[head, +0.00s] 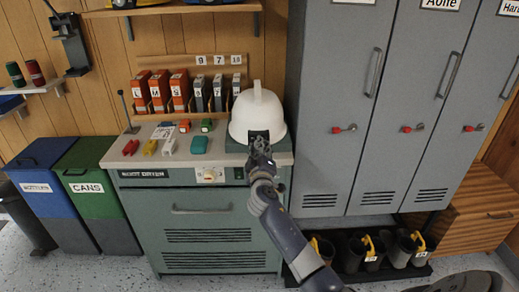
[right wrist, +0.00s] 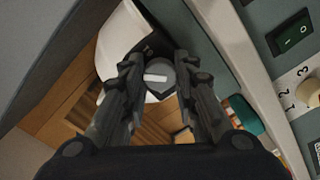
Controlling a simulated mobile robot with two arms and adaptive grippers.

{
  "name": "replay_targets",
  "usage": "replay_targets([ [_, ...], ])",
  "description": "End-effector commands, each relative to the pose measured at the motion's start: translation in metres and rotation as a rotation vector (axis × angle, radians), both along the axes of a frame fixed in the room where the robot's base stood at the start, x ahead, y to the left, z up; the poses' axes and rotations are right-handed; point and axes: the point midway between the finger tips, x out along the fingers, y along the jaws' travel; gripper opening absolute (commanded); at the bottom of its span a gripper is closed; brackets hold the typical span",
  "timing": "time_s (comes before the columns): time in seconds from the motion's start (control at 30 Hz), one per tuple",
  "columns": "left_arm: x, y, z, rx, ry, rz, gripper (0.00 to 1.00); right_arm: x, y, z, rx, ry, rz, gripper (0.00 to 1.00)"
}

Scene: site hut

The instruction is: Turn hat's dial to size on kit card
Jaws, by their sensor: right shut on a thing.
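The white hard hat (head: 257,112) sits at the right end of the boot dryer's top, beside the locker. My right gripper (head: 260,145) is at the hat's near side. In the right wrist view the grey round dial (right wrist: 160,76) with a white mark lies between the fingertips, and the gripper (right wrist: 158,88) is shut on it. The hat's white shell (right wrist: 122,45) shows behind. A small white card (head: 164,130) lies on the top; its print is too small to read, and I cannot tell if it is the kit card. My left gripper is not in view.
The boot dryer (head: 215,222) has a front knob (head: 209,175) and a green switch (right wrist: 290,33). Red, yellow and teal items lie left of the hat. Lettered and numbered boxes (head: 180,92) stand behind. Grey lockers (head: 335,90) rise close on the right, with boots below.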

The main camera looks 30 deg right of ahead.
Motion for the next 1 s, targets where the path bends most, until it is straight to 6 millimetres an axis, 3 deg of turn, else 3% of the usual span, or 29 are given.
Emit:
replay_targets([
  [0.6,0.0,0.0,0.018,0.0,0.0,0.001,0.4,0.0,0.0,0.001,-0.48,0.297,0.0,0.03],
  [1.0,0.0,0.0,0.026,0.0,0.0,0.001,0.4,0.0,0.0,0.001,-0.658,0.406,0.0,0.03],
])
